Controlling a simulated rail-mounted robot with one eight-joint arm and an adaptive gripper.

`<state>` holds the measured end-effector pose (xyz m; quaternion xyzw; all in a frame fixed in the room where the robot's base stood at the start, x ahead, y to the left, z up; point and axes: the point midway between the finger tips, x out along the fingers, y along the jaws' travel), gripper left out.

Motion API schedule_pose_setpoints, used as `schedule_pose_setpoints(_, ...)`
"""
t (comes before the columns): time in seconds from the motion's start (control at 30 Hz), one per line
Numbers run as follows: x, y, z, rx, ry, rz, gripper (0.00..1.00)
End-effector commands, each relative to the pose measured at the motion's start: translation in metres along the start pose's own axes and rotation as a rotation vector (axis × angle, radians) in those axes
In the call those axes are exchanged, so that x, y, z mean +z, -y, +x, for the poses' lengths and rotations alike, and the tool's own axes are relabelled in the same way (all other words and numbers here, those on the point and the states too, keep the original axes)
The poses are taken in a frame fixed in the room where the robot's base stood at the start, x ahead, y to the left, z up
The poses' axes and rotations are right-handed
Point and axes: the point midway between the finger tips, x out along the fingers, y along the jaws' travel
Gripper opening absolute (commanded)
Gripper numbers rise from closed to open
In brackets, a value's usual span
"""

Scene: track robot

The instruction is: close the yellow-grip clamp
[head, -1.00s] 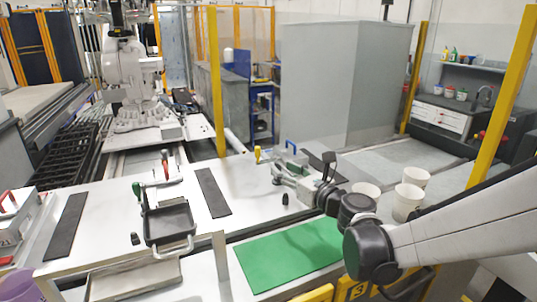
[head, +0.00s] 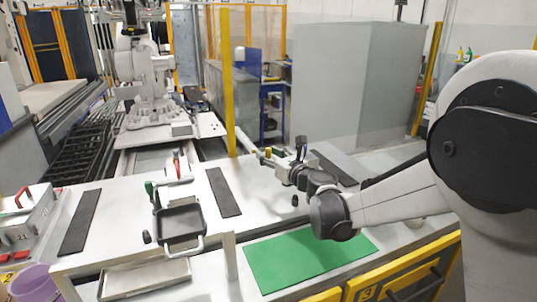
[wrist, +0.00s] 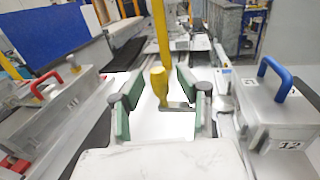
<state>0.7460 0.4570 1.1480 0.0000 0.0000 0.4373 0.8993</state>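The clamp's yellow grip (wrist: 159,88) stands upright between my two green-padded fingers in the wrist view. A metal lever part (wrist: 180,108) shows beside its lower end. My gripper (wrist: 156,98) is open, with gaps on both sides of the grip. In the head view the yellow grip (head: 268,152) is small, at the far end of my gripper (head: 272,158), which reaches over the white table. The clamp's base is mostly hidden by my gripper.
A grey box with a blue handle (wrist: 275,76) is close on the right in the wrist view; a box with a red handle (wrist: 46,82) is on the left. The black tray (head: 181,222), green mat (head: 305,258) and dark strip (head: 223,191) lie around the table (head: 130,200).

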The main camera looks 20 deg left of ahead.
Motion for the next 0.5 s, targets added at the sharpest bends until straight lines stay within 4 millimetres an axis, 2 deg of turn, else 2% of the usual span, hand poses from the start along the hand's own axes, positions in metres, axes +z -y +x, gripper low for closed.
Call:
schedule_pose_setpoints(0.27,0.0,0.0,0.0011,0.0,0.0,0.0,0.34)
schedule_pose_setpoints(0.5,0.0,0.0001,0.0009,0.0,0.0,0.0,0.02)
